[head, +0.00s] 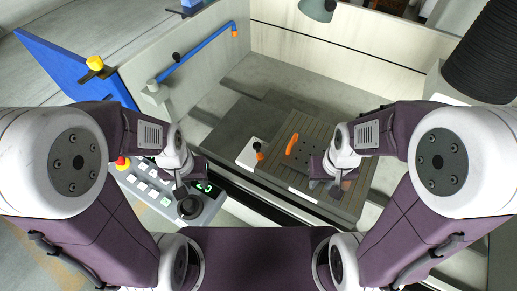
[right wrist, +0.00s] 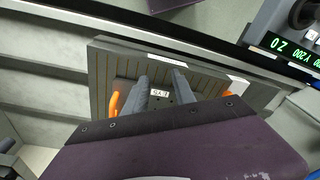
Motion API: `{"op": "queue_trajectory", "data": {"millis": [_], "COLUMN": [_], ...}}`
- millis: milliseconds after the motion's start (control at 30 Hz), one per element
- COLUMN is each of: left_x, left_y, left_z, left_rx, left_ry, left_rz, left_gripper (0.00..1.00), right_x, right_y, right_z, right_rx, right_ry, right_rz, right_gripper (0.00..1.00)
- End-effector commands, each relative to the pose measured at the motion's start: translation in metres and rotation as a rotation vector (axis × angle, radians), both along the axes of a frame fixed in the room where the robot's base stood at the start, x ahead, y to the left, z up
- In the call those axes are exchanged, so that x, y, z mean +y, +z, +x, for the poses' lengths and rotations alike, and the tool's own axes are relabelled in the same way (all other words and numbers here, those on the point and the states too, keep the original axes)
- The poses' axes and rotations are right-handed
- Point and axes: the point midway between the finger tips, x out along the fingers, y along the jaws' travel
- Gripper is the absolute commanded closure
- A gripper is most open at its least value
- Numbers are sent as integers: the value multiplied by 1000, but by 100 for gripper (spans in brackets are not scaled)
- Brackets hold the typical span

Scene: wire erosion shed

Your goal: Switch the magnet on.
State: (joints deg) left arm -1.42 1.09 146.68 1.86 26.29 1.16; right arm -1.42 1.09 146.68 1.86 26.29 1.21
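The magnet appears to be the grey-brown slatted block (head: 325,140) in the machine tank; its striped top also shows in the right wrist view (right wrist: 107,67). An orange bar (head: 291,144) shows at the block's left part in the head view. In the right wrist view, orange pieces show left (right wrist: 114,103) and right (right wrist: 227,93) of the fingers, partly hidden. A small pale label (right wrist: 159,93) shows between the fingers. My right gripper (head: 327,181) is over the block's near side, fingers apart and empty. My left gripper (head: 182,190) is by the control panel; its fingers are unclear.
The control panel (head: 150,184) has pale keys, a red-and-yellow button (head: 122,163) and a black knob (head: 190,207). A pale block with an orange-and-black piece (head: 257,151) stands left of the slatted block. Tank walls (head: 330,45) enclose the back; a blue pipe (head: 197,52) runs along the left.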

Motion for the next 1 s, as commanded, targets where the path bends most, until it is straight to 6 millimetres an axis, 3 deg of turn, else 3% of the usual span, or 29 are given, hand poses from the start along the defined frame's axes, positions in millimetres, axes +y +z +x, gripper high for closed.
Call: {"op": "queue_trajectory", "data": {"millis": [33,100,167,233,333,467,533,633,767,900,1000], "left_x": [0,0,0,0,0,0,0,0,0,0,0], "left_y": [0,0,0,0,5,33,50,72,93,106,109], "left_z": [0,0,0,0,0,0,0,0,0,0,0], "left_rx": [0,0,0,0,0,0,0,0,0,0,0], "left_ry": [0,0,0,0,0,0,0,0,0,0,0], "left_rz": [0,0,0,0,0,0,0,0,0,0,0], "left_gripper": [64,64,64,64,64,64,64,64,64,64,64], "right_x": [0,0,1,6,17,44,61,83,103,109,111], "right_y": [0,0,0,9,27,49,51,42,18,-8,-14], "right_z": [0,0,-1,15,59,125,154,184,196,180,173], "right_rx": [0,3,9,-13,-38,21,75,153,219,276,290], "right_ry": [-12,-72,-181,-375,-712,-1148,-1326,-1487,-1523,-1518,-1514], "right_rz": [1,7,23,65,162,293,339,365,343,274,254], "right_gripper": [86,100,100,100,100,100,100,100,100,100,100]}}
